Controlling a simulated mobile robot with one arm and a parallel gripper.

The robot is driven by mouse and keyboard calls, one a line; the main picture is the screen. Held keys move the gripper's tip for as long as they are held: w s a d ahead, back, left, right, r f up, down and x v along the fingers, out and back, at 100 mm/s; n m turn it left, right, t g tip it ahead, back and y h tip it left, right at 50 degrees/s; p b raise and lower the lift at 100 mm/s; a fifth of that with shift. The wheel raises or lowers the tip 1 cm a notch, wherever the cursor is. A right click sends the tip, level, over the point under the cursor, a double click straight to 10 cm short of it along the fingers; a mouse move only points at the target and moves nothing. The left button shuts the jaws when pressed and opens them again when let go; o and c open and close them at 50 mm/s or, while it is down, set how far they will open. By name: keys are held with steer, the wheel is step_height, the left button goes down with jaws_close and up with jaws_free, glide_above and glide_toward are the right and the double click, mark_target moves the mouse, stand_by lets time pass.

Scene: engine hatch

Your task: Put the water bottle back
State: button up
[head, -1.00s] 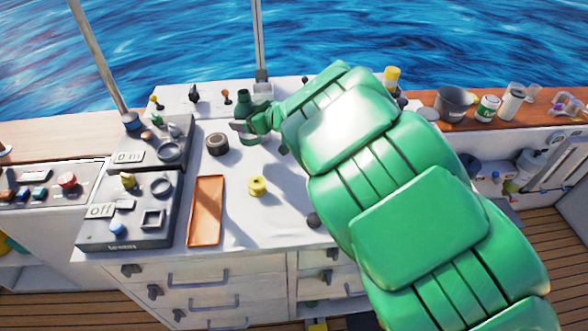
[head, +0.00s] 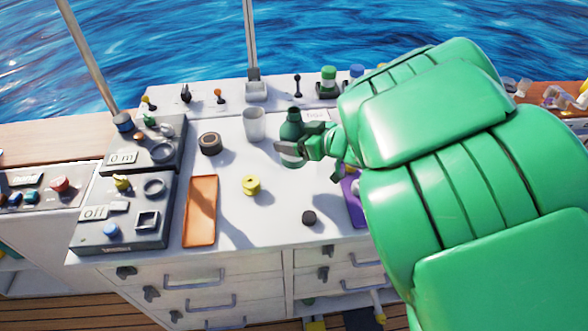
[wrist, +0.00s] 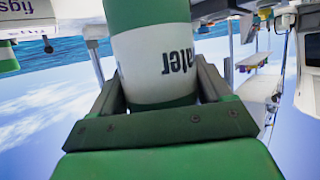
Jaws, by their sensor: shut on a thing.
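The water bottle is green with a white label. In the head view the water bottle (head: 291,127) is upright over the right part of the white counter top; I cannot tell if its base touches the counter. My gripper (head: 292,148) is shut on its body from the right. In the wrist view the bottle (wrist: 152,62) fills the middle, upside down in the picture, with "water" lettering on the label. My gripper's fingers (wrist: 158,92) sit on both sides of it. My green arm hides the right part of the counter.
A white cup (head: 254,124) stands just left of the bottle. A black ring (head: 209,143), a yellow spool (head: 251,186), an orange tray (head: 201,212), a black puck (head: 309,217) and a purple item (head: 353,203) lie on the counter. A green-capped jar (head: 328,82) stands behind.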

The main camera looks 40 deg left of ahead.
mark_target(295, 159)
steer(key=shift+f, duration=3.7)
steer(key=shift+f, duration=0.15)
steer(key=o, duration=1.2)
steer(key=shift+r, duration=0.2)
steer(key=v, duration=1.2)
